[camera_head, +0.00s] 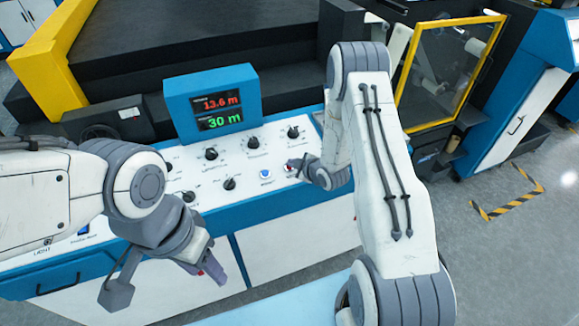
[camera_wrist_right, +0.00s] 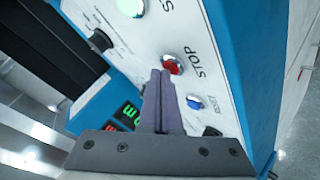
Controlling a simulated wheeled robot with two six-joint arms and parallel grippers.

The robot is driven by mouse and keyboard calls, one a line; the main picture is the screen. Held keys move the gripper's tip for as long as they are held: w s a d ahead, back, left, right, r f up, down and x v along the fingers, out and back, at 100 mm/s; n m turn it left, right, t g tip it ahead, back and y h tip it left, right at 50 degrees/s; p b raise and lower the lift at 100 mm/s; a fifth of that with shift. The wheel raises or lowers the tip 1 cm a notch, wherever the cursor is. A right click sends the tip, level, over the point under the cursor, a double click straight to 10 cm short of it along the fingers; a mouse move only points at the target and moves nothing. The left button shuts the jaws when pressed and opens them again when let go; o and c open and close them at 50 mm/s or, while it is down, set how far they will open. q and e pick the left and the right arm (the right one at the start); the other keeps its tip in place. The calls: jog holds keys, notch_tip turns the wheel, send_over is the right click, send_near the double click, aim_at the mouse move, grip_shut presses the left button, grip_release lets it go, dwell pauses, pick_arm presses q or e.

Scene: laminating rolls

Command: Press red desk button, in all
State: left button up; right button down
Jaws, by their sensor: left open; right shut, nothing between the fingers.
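The red button (camera_wrist_right: 173,66), beside the word STOP, sits on the white sloped panel in the right wrist view. My right gripper (camera_wrist_right: 160,73) is shut and empty, its fingertips overlapping the button's near edge in that view; I cannot tell whether they touch it. In the head view my right gripper (camera_head: 296,165) is low over the right part of the control panel (camera_head: 215,178), largely hiding the red button. My left gripper (camera_head: 212,268) is open and empty, hanging in front of the console's front edge.
A blue button (camera_wrist_right: 194,102) and a green button (camera_wrist_right: 130,7) flank the red one. Several black knobs (camera_head: 211,153) stand on the panel. A blue display box (camera_head: 213,102) reads 13.6 m and 30 m. A yellow-framed glass guard (camera_head: 450,70) stands behind right.

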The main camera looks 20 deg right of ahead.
jog(key=shift+f, duration=0.15)
jog(key=shift+r, duration=0.2)
jog(key=shift+s+r+p, duration=0.1)
jog(key=shift+r+p, duration=0.25)
jog(key=shift+r, duration=0.25)
jog(key=r+p, duration=0.2)
jog(key=r, duration=0.1)
jog(key=s+r+p, duration=0.1)
jog(key=r, duration=0.1)
dwell(0.5)
dwell(0.6)
